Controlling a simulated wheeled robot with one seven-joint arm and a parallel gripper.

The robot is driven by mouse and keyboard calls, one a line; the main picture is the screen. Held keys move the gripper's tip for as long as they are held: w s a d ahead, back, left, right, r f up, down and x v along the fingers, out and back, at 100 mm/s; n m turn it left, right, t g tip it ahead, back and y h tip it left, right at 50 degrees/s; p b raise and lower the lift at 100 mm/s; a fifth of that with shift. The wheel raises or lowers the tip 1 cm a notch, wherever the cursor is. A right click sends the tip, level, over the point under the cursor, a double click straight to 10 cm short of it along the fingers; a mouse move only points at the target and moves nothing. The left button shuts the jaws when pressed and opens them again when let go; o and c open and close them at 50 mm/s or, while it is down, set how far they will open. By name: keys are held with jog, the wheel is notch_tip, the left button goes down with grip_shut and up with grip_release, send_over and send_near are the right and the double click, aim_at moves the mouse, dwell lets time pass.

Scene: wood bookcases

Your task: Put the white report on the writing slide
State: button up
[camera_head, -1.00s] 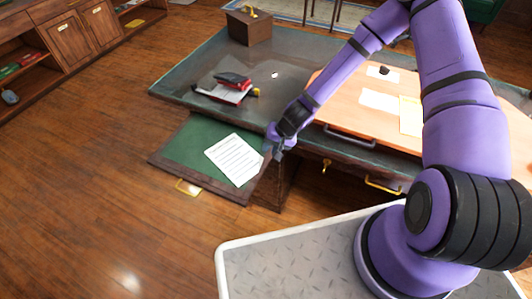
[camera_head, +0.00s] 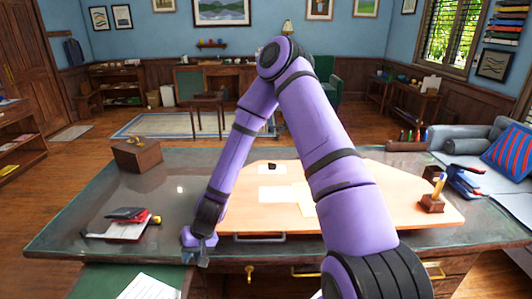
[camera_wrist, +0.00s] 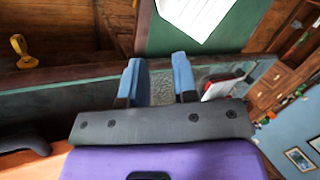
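The white report (camera_head: 148,288), a sheet with printed lines, lies on the green-topped writing slide (camera_head: 95,279) that sticks out from the desk's front left. The bottom edge of the head view cuts both off. In the wrist view, the report (camera_wrist: 196,16) lies flat on the slide's green surface (camera_wrist: 236,32), beyond my fingers and apart from them. My gripper (camera_head: 203,259) is by the desk's front edge, to the right of the report. In the wrist view, its two blue fingers (camera_wrist: 156,80) stand apart with nothing between them.
The desk (camera_head: 70,215) bears a red stapler (camera_head: 126,213) on papers, a wooden box (camera_head: 137,154) and a peach-coloured board (camera_head: 400,205) with papers. A pen holder (camera_head: 432,203) stands at the board's right. Brass drawer handles (camera_head: 305,271) line the front.

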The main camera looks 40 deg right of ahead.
jog(key=s+d+r+n+t+h, duration=0.1)
jog(key=s+d+r, duration=0.1)
jog(key=r, duration=0.8)
jog(key=s+d+r+n+h, duration=0.1)
jog(key=s+d+r, duration=0.1)
jog(key=r, duration=0.7)
jog(key=s+d+r+n+t+h, duration=0.1)
jog(key=s+d+r, duration=0.1)
jog(key=r, duration=0.8)
jog(key=s+d+r+h, duration=0.1)
jog(key=s+d+r, duration=0.1)
jog(key=s+r, duration=0.5)
jog(key=s+d+r+t+h, duration=0.1)
jog(key=s+d+r, duration=0.2)
jog(key=s+r, duration=0.5)
jog(key=s, duration=0.4)
jog(key=shift+d+t, duration=0.15)
jog(key=shift+t, duration=0.15)
